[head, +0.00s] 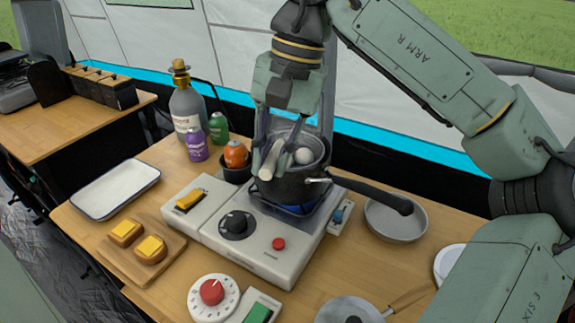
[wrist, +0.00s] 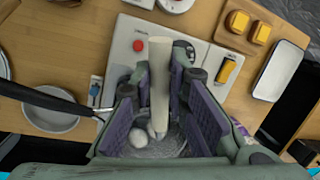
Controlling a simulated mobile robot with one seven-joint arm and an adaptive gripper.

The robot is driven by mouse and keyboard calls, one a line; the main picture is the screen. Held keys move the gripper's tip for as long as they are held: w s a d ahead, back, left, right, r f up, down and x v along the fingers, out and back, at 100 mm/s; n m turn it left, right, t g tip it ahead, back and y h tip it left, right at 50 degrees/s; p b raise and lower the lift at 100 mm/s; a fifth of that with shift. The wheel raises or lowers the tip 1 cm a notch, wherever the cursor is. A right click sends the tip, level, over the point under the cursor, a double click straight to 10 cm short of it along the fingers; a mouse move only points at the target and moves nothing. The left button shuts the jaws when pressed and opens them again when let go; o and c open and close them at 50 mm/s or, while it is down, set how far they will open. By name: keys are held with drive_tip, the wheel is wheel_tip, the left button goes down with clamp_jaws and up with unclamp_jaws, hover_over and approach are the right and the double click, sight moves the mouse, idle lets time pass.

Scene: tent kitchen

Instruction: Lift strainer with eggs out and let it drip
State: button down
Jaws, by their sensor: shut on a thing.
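The strainer is a grey mesh basket with a thick cream handle (head: 269,163). It sits in the mouth of a dark pot (head: 291,187) on the stove; I cannot tell how far it is raised. A white egg (head: 304,156) shows in it, and the wrist view shows a pale egg (wrist: 138,139) in the basket. My gripper (head: 275,146) reaches down over the pot, shut on the strainer's handle. In the wrist view the handle (wrist: 160,75) stands between the purple finger pads. My fingers hide part of the basket and any other eggs.
The stove (head: 262,252) has a blue flame under the pot. The pot's long black handle (head: 372,195) points right, over a grey pan (head: 395,220). A white tray (head: 115,190) lies empty.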

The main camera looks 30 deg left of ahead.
drive_tip(key=shift+s+a+p+v, duration=0.1)
drive_tip(key=shift+s+p+v, duration=0.05)
drive_tip(key=shift+p+v, duration=0.6)
drive_tip(key=shift+s+a+p+v, duration=0.1)
drive_tip(key=shift+s+p+v, duration=0.1)
drive_tip(key=shift+p+v, duration=0.5)
drive_tip(key=shift+s+a+p+v, duration=0.15)
drive_tip(key=shift+p+v, duration=0.3)
drive_tip(key=shift+v, duration=0.6)
drive_tip(key=shift+s+a+v, duration=0.1)
drive_tip(key=shift+s+v, duration=0.05)
drive_tip(key=shift+v, duration=0.65)
drive_tip(key=shift+s+a+v, duration=0.1)
drive_tip(key=shift+s+v, duration=0.1)
drive_tip(key=shift+v, duration=0.65)
drive_tip(key=shift+s+a+v, duration=0.1)
drive_tip(key=shift+s+v, duration=0.05)
drive_tip(key=shift+v, duration=0.65)
drive_tip(key=shift+f, duration=0.4)
drive_tip(key=shift+s+v, duration=0.25)
drive_tip(key=shift+v, duration=1)
drive_tip(key=shift+s+v, duration=0.25)
drive_tip(key=shift+v, duration=1)
drive_tip(key=shift+a, duration=0.25)
